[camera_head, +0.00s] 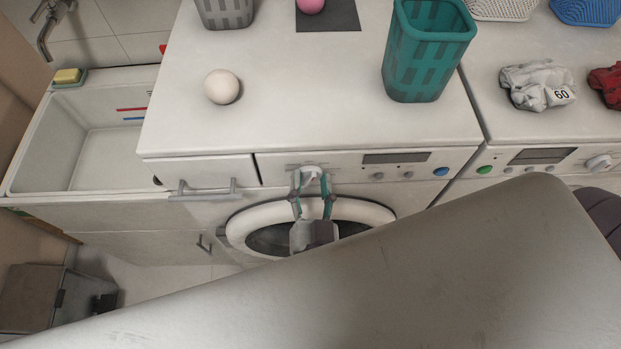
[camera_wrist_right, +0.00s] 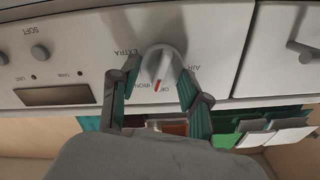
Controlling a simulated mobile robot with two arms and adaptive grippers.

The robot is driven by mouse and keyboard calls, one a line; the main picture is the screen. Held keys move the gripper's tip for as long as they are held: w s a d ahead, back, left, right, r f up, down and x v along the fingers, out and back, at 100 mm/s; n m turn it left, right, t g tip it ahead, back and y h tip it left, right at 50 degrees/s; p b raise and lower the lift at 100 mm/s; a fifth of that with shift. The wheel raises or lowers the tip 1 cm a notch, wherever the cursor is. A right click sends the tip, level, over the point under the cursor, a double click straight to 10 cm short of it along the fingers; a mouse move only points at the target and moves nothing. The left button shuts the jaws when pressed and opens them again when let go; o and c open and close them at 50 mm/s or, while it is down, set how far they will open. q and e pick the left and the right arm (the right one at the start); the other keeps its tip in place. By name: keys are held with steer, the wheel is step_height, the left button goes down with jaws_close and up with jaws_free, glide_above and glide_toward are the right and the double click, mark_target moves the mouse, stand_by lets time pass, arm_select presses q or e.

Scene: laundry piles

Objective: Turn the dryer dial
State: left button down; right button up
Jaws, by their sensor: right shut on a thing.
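The dryer dial (camera_head: 312,170) is a white round knob on the front panel of the left machine. In the right wrist view the dial (camera_wrist_right: 163,62) has a red pointer mark, with lettering around it that reads upside down. My right gripper (camera_head: 311,180) reaches up to the panel, in front of the round door (camera_head: 262,215). Its two teal-padded fingers are shut on the dial, one on each side; they also show in the right wrist view (camera_wrist_right: 157,75). My left gripper is not in view.
On the machine top stand a teal basket (camera_head: 428,55), a white ball (camera_head: 222,87) and a grey basket (camera_head: 226,12). A sink (camera_head: 110,140) is at left. A second machine at right carries crumpled clothes (camera_head: 538,85). A drawer handle (camera_head: 205,189) juts out left of the dial.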

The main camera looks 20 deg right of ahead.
steer(key=m, duration=0.2)
steer(key=shift+d+m+p, duration=0.1)
steer(key=shift+m+p, duration=0.25)
steer(key=shift+m, duration=0.05)
steer(key=m, duration=0.2)
steer(key=shift+f+m, duration=0.1)
steer(key=shift+m, duration=0.3)
steer(key=m, duration=0.2)
steer(key=shift+m, duration=0.3)
steer(key=shift+f+m+b, duration=0.1)
steer(key=shift+m+b, duration=0.2)
steer(key=shift+m, duration=1.3)
steer(key=o, duration=1.1)
steer(key=shift+d, duration=0.1)
